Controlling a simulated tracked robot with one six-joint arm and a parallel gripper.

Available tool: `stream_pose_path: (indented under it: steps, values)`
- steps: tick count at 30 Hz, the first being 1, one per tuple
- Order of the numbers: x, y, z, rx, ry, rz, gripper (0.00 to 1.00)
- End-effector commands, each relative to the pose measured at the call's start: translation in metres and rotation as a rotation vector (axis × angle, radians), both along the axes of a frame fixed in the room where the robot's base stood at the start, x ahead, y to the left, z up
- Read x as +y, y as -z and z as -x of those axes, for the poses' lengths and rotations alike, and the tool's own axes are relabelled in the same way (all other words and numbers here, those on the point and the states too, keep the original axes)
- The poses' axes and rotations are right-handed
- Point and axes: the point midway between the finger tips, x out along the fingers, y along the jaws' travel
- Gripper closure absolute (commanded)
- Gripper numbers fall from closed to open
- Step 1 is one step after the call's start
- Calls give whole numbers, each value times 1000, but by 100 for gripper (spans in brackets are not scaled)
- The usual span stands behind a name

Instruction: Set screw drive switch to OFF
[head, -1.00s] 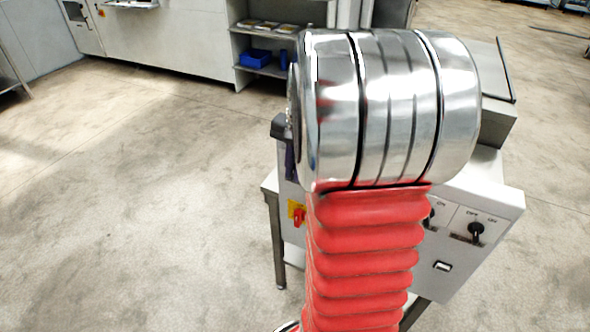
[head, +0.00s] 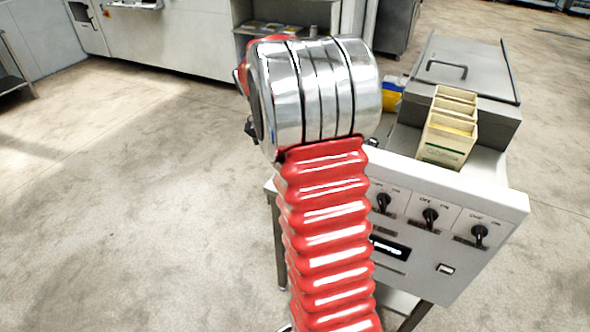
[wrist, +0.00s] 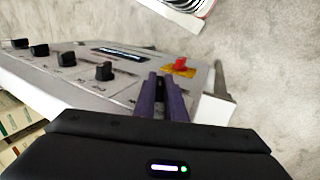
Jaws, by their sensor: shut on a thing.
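The front panel (head: 455,232) of the grey machine carries a row of black rotary switches, with OFF and ON marks beside them. Three show in the head view, a left one (head: 384,201), a middle one (head: 431,216) and a right one (head: 479,234). In the wrist view several stand left of my gripper (wrist: 163,80), the nearest being a black switch (wrist: 104,71). My gripper's purple fingers are shut on a dark switch knob at the panel, mostly hidden between them. Its label and pointer direction cannot be read. My arm hides the gripper in the head view.
A red switch on a yellow plate (wrist: 181,67) sits just beyond my fingers. A dark display (wrist: 120,54) is on the panel. A beige divided box (head: 446,130) stands on the machine, beside a metal lid (head: 465,68). Open floor lies to the left.

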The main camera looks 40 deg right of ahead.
Motion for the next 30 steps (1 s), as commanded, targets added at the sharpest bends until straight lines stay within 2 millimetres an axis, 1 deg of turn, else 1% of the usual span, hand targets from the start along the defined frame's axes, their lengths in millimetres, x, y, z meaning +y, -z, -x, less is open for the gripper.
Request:
stream_pose_path:
  steps: [1,8,9,16,25,30]
  values:
    - [2,-2,-4,-10,-3,1,100]
    - [2,-2,-4,-11,-5,0,100]
    - [2,-2,-4,-11,-5,0,88]
    - [1,-1,-3,-6,-4,-1,72]
    - [1,-1,-2,-4,-4,-1,71]
    - [2,-11,-7,-4,-4,0,71]
